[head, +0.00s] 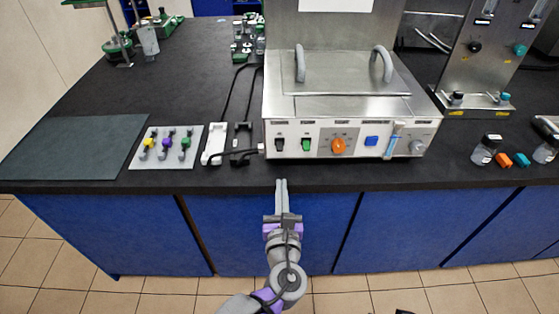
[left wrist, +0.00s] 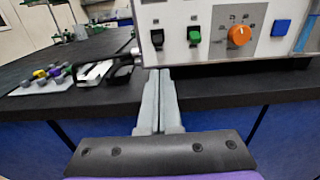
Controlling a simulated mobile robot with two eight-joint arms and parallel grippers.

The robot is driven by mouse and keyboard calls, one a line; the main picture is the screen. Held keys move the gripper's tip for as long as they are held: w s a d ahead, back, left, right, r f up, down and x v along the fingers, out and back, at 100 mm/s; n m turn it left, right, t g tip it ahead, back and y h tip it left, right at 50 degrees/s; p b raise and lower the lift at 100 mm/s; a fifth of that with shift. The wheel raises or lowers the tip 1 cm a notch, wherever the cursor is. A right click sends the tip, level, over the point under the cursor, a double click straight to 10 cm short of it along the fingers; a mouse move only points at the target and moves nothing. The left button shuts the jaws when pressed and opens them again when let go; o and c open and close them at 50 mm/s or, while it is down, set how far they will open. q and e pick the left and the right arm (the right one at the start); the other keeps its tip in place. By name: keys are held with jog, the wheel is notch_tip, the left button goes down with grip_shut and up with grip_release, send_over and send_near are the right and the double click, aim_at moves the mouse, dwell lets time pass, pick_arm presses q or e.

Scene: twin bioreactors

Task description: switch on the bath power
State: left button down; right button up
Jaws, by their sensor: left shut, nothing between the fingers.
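The steel bath (head: 350,108) stands on the black bench with its lid on and two handles on top. Its front panel has a black rocker switch (head: 279,145), a green rocker switch (head: 306,145) and an orange knob (head: 338,146). The black switch (left wrist: 157,39) and green switch (left wrist: 194,36) show closely in the left wrist view; their labels are too small to read. My left gripper (head: 281,182) is shut and empty, at the bench's front edge below the black switch. Its fingers (left wrist: 160,78) point toward the panel, apart from it. My right gripper is not in view.
A blue button (head: 372,141), light blue stick-like part (head: 394,140) and grey knob (head: 417,147) sit farther right on the panel. A grey plate with coloured knobs (head: 166,160) and a white block (head: 214,144) lie left. Jars (head: 486,150) stand right.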

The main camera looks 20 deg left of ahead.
aim_at(280, 147)
pick_arm(q)
jog(key=shift+w+a, duration=0.1)
jog(key=b+x, duration=0.1)
jog(key=x, duration=0.8)
jog(key=shift+w+a+f, duration=0.1)
jog(key=shift+w, duration=0.3)
jog(key=shift+s+g+p, duration=0.1)
jog(key=shift+g+p, duration=0.3)
jog(key=shift+p, duration=0.15)
jog(key=shift+r+g+p, duration=0.3)
jog(key=shift+r+p, duration=0.05)
jog(key=shift+p, duration=0.05)
